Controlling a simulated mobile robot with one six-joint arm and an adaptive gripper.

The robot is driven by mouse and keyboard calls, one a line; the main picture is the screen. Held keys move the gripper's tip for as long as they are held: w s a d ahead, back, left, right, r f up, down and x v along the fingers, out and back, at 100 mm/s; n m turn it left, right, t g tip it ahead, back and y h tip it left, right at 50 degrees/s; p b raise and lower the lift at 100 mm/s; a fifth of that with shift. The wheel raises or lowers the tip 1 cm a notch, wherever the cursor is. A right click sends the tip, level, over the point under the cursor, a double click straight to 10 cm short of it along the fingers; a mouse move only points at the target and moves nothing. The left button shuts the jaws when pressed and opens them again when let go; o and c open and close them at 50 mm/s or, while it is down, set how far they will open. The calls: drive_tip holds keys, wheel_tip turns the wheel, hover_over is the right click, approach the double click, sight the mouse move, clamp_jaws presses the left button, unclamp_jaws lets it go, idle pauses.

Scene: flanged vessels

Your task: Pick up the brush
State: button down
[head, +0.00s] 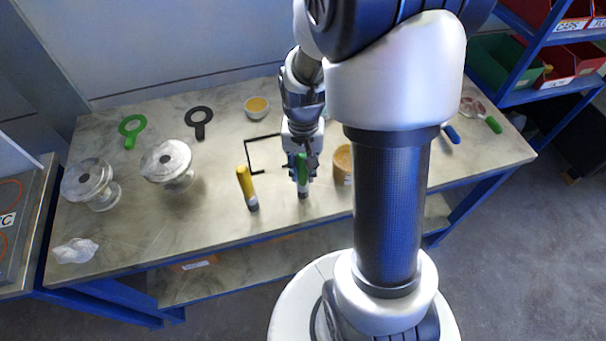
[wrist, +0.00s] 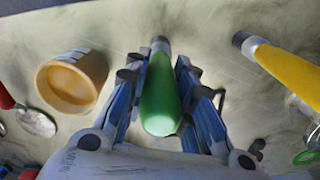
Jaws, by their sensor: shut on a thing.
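A brush with a green handle (wrist: 160,98), a grey metal collar and a dark tip is between the fingers of my gripper (wrist: 163,90) in the wrist view. The fingers are shut on its handle from both sides. In the head view, my gripper (head: 302,166) is over the front middle of the table, with the green brush (head: 303,174) pointing its tip toward the front edge. I cannot tell whether it touches the table top. A second, yellow-handled brush (head: 246,186) lies to the left; it also shows at the right of the wrist view (wrist: 288,72).
A tan pot (wrist: 72,82) stands close beside my gripper, at its right in the head view (head: 343,172). A black outline (head: 249,156) is on the table (head: 215,215) behind the brushes.

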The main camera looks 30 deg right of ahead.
drive_tip(key=shift+r, duration=0.1)
wheel_tip(320, 180, up, 20)
drive_tip(key=p, duration=0.6)
drive_tip(key=shift+w, duration=0.1)
idle(1.4)
